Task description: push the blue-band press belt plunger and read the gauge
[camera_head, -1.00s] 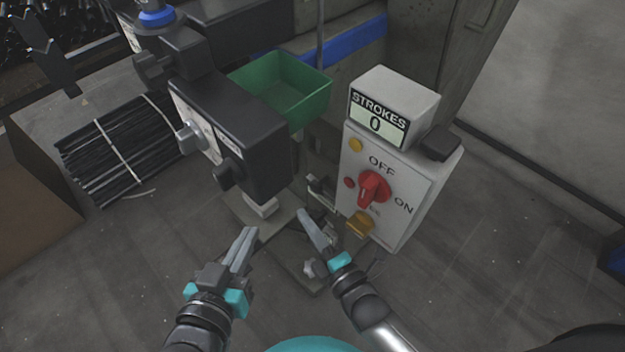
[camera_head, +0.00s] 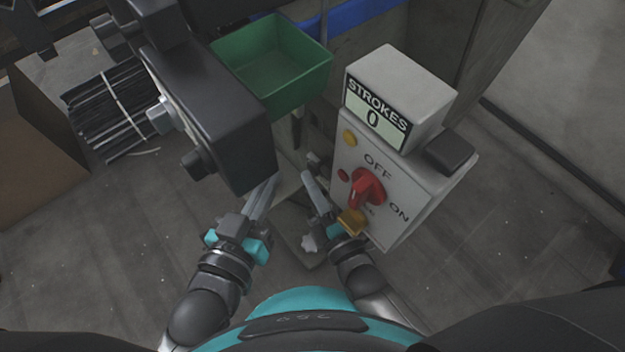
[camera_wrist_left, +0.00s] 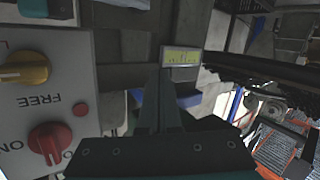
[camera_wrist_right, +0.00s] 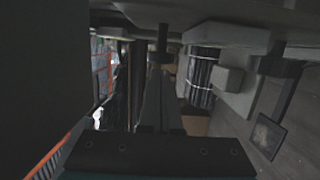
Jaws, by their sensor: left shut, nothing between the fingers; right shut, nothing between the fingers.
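The press's dark head (camera_head: 215,115) with side knobs is at the left centre of the head view. No blue band shows on its visible part, and I cannot make out the plunger. The control box (camera_head: 350,160) right of it carries a STROKES counter (camera_head: 375,118) reading 0 and a red rotary switch (camera_head: 367,188) by OFF and ON marks. My left gripper (camera_head: 265,190) is shut and empty, under the press head's lower edge. My right gripper (camera_head: 310,180) is shut and empty, between head and box. A small lit display (camera_wrist_left: 181,57) shows in the left wrist view; its text is unreadable.
A green bin (camera_head: 312,75) stands behind the press head. A bundle of dark rods (camera_head: 105,110) lies at left. Open floor (camera_head: 490,270) lies to the right.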

